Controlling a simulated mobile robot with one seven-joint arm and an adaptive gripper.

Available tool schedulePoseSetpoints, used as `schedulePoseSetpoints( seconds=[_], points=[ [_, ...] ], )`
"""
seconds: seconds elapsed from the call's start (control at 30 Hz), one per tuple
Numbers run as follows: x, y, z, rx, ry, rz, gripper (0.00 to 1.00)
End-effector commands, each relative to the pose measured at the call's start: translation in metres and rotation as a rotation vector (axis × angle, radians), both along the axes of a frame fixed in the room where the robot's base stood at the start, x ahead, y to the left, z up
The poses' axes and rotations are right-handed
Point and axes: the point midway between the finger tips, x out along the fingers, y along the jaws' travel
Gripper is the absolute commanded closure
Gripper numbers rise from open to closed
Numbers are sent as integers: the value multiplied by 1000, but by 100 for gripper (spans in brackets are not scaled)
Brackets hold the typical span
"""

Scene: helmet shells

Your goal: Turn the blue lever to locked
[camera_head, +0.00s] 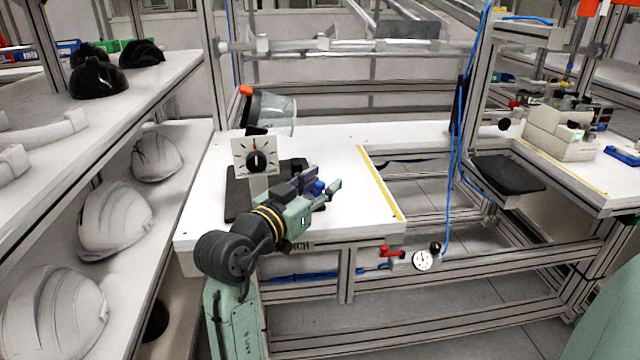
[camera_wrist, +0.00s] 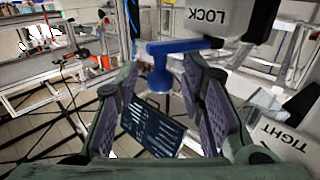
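The blue lever (camera_wrist: 160,80) is in the wrist view, a T shape with a round hub and a bar reaching right toward a grey block marked LOCK (camera_wrist: 208,17). In the head view a small blue part (camera_head: 319,187) shows at my gripper's fingers. My gripper (camera_head: 326,186) is over the white bench. In the wrist view my gripper (camera_wrist: 162,75) is open, with one purple-padded finger on each side of the lever's hub. I see a gap on the left; contact on the right is unclear.
A second grey block marked TIGHT (camera_wrist: 285,137) is at the right of the wrist view. A white dial panel (camera_head: 256,156) and a clear tilted container (camera_head: 272,113) stand on the bench (camera_head: 345,205). A red-handled valve (camera_head: 391,252) and a gauge (camera_head: 422,260) sit below its front edge.

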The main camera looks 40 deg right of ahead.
Motion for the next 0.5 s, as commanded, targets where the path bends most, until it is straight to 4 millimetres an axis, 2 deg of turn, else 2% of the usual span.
schedulePoseSetpoints(
  seconds=[0.07, 0.5],
  points=[
    [0, 0, 0, 0, 0, 0, 70],
    [0, 0, 0, 0, 0, 0, 99]
  ],
)
